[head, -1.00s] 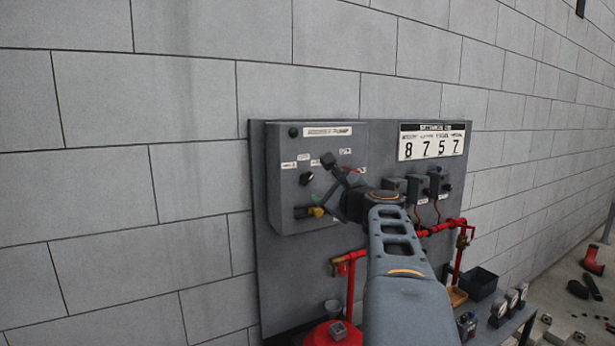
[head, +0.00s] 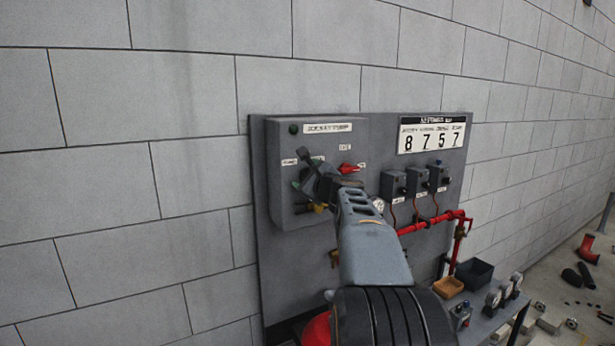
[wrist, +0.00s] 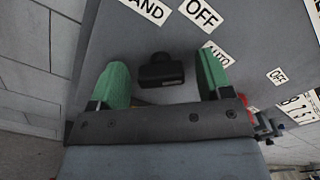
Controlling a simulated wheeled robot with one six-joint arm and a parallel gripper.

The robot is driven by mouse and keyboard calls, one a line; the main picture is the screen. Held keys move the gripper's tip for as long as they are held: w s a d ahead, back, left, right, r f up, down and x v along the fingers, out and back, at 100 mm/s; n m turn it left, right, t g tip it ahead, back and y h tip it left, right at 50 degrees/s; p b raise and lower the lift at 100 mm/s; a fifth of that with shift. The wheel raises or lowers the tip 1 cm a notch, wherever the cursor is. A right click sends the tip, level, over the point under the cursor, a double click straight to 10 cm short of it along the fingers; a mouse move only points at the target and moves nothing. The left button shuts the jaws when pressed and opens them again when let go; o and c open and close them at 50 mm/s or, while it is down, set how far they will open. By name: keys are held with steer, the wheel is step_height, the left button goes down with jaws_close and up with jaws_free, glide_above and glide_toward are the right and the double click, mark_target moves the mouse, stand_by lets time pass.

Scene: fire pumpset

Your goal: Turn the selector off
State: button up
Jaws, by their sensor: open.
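The black selector knob (wrist: 160,71) sits on the grey control box, with HAND (wrist: 148,10), OFF (wrist: 201,14) and AUTO (wrist: 217,55) labels around it in the wrist view. My gripper (wrist: 164,82) is open, with one green fingertip on each side of the knob and visible gaps between. I cannot tell whether the fingers reach past its face or which label it points to. In the head view my gripper (head: 303,172) is at the left part of the control box (head: 330,145) and hides most of the knob.
A red switch (head: 347,168) sits right of my gripper on the same box, and a yellow handle (head: 320,207) below. Small grey boxes (head: 417,180), a number sign (head: 432,137) and red pipes (head: 432,224) are to the right. The wall at left is clear.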

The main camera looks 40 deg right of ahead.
steer(key=c, duration=0.9)
steer(key=shift+f+b, duration=0.1)
steer(key=shift+b, duration=0.25)
steer(key=n+b, duration=0.3)
steer(key=shift+f, duration=0.2)
steer(key=n+b, duration=0.3)
steer(key=b, duration=0.1)
steer(key=shift+n, duration=0.4)
steer(key=shift+r+n+b, duration=0.1)
steer(key=shift+n+b, duration=0.65)
steer(key=shift+n, duration=0.15)
